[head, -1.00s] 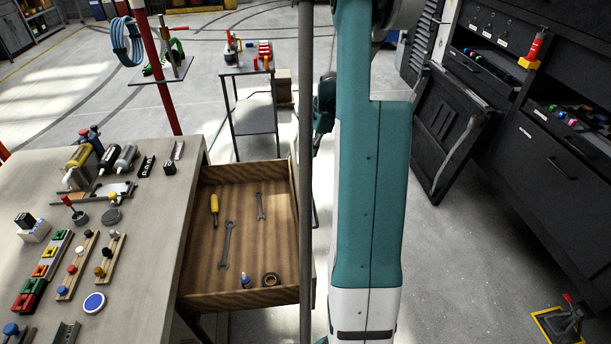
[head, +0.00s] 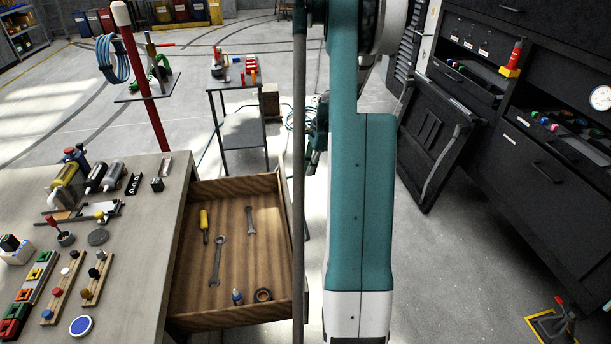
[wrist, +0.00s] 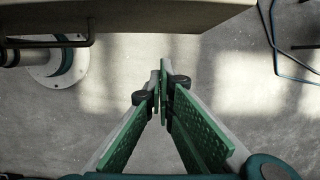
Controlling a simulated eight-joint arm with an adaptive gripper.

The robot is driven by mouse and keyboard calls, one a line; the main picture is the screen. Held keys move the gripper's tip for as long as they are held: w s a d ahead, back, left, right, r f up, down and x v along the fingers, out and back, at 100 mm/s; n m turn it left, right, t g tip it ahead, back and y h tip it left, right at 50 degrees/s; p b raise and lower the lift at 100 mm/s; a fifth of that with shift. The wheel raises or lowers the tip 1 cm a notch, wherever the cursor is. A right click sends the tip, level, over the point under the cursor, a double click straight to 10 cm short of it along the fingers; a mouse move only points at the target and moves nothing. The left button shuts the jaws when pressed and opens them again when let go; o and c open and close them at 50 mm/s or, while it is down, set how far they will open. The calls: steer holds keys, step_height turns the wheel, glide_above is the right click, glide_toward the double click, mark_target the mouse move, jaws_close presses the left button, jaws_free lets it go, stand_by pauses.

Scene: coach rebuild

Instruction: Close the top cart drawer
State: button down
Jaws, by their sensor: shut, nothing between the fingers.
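The open wooden drawer (head: 232,262) sticks out from the right side of the grey-topped cart (head: 150,225) in the head view. It holds a yellow screwdriver (head: 204,226), two wrenches, a small bottle and a dark ring. In the wrist view the drawer's front (wrist: 150,17) crosses the top, with a dark bar handle (wrist: 50,41) below it. My gripper (wrist: 163,85) is shut and empty, over open floor and apart from the drawer front. In the head view my gripper is mostly hidden behind my arm and a thin pole.
A small side table (head: 238,85) stands behind the drawer. A dark panel (head: 433,145) leans against black cabinets (head: 560,160) at the right. Cables (wrist: 275,40) lie on the floor in the wrist view. The floor between the drawer and cabinets is mostly clear.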

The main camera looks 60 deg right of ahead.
steer(key=w+a+f+b, duration=0.2)
steer(key=w+a+f, duration=0.2)
steer(key=f, duration=0.5)
steer(key=shift+w+a+b, duration=0.2)
steer(key=shift+b, duration=0.15)
steer(key=shift+w+a, duration=0.1)
stand_by(0.3)
steer(key=w+a, duration=2.7)
steer(key=shift+w+a+b, duration=0.25)
steer(key=shift+b, duration=0.05)
steer(key=shift+w+a+r, duration=0.1)
steer(key=shift+w+a, duration=0.05)
steer(key=s+d+r+p, duration=0.2)
steer(key=s+d+r, duration=0.3)
steer(key=r, duration=0.4)
steer(key=shift+d+r, duration=0.15)
steer(key=shift+r, duration=0.15)
